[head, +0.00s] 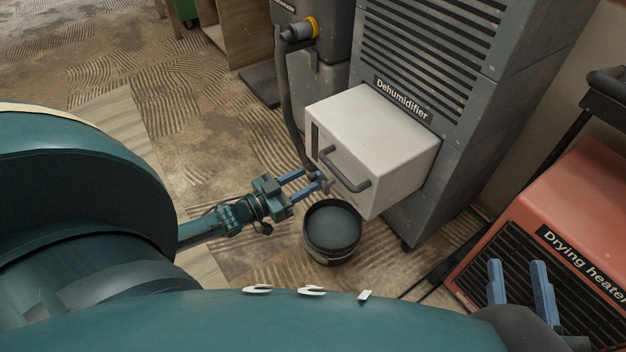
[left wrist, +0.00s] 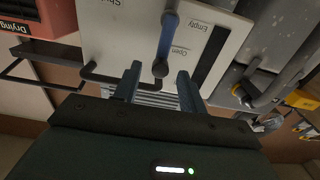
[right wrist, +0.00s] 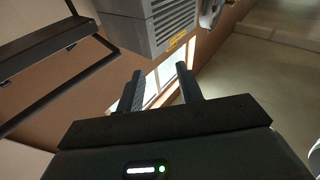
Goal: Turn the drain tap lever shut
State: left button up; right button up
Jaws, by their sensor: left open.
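The drain tap lever (left wrist: 167,38) is a blue bar with a dark round end on the white tank front (left wrist: 130,30). It lies beside the word "Open"; part of another label starting "Sh" shows at the top left. My left gripper (head: 308,182) is open in front of the white tank (head: 365,125) of the dehumidifier. In the left wrist view my left gripper (left wrist: 158,85) has its fingers apart, one to each side of the lever's dark end; I cannot tell whether they touch it. The lever is hard to make out in the head view. My right gripper (head: 520,282) is open and empty.
A black bucket (head: 318,252) stands on the floor below the tank. A dark handle (head: 345,170) sticks out from the tank front. A grey hose (head: 287,110) hangs left of the tank. The red drying heater (head: 565,215) stands at the right. Patterned floor at the left is clear.

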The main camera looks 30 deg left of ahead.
aim_at(309, 179)
pick_arm(q)
jog(key=shift+b+x, duration=0.35)
jog(key=shift+x, duration=1.4)
grip_shut()
